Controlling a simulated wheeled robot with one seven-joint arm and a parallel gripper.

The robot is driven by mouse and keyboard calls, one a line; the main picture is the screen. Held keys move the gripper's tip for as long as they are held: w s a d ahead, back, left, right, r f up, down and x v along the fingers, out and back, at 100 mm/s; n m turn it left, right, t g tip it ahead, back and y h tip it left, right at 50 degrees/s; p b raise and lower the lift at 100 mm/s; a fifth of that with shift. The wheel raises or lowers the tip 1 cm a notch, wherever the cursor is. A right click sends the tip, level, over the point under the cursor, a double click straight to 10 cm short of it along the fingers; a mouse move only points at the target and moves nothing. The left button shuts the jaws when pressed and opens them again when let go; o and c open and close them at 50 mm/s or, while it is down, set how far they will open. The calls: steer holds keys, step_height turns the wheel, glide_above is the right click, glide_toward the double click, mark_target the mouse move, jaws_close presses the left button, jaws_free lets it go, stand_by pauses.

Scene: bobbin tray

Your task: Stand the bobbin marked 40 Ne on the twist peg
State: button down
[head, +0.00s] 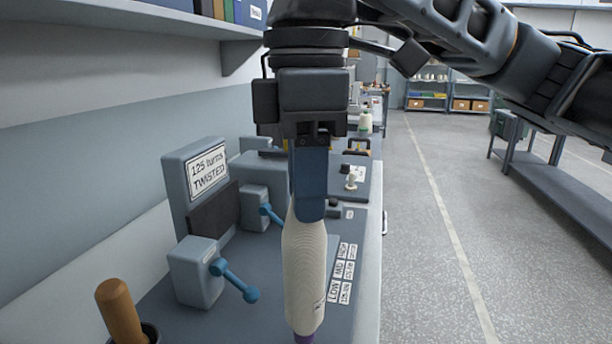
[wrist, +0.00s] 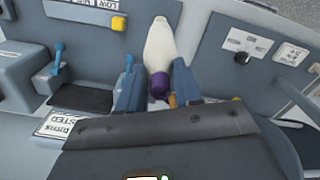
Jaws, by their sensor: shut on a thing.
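My gripper (head: 308,212) points down, shut on a cream tapered bobbin (head: 304,268) with a purple end (head: 304,338). In the wrist view the bobbin (wrist: 160,45) lies between the two blue fingers.
A grey machine with a sign reading "125 turns TWISTED" (head: 207,172) stands left, with blue crank levers (head: 236,281). A wooden handle (head: 122,312) stands in a dark holder at lower left. Label cards (head: 342,272) lie right of the bobbin. A shelf (head: 130,50) overhangs left.

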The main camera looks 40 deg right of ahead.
steer(key=shift+f+b, duration=0.85)
steer(key=shift+f, duration=0.9)
steer(key=c, duration=0.7)
jaws_free()
steer(key=shift+r+p, duration=0.35)
steer(key=shift+r, duration=3.55)
